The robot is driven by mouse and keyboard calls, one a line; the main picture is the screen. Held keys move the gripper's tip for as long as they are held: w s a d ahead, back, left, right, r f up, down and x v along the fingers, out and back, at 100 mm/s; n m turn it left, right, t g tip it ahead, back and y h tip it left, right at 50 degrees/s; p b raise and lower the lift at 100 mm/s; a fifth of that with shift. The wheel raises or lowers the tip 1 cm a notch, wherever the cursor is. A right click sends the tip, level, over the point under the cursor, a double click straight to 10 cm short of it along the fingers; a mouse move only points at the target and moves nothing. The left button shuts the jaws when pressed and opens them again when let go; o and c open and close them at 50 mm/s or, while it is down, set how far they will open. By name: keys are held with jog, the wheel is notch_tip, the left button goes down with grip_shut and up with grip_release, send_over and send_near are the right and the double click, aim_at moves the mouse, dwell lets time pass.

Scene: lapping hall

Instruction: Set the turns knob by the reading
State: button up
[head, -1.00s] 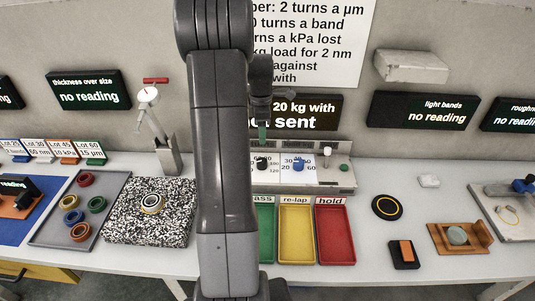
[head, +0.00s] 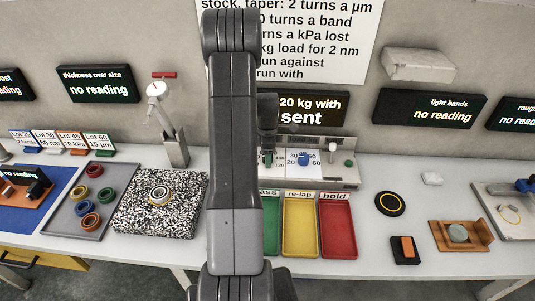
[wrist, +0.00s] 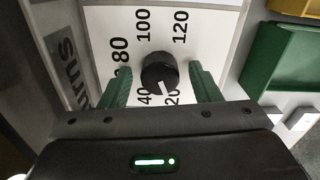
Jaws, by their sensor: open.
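The turns knob (wrist: 160,72) is black and round with a white pointer line, seen in the wrist view on a white dial plate. Its line points down towards the 20 side of the scale; 40, 80, 100 and 120 are also legible. My gripper (wrist: 160,80) is open, its green fingers on either side of the knob with a visible gap at each. In the head view my arm hides the knob. The dark display (head: 312,109) behind the panel reads "20 kg with" and "sent", partly covered by my arm.
A blue knob (head: 303,159), a white-topped lever (head: 332,153) and a green button (head: 349,163) sit right on the panel. Yellow (head: 300,225) and red (head: 338,225) trays lie in front. The thickness display (head: 98,84) and light bands display (head: 430,108) show "no reading".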

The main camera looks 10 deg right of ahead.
jog(key=c, duration=1)
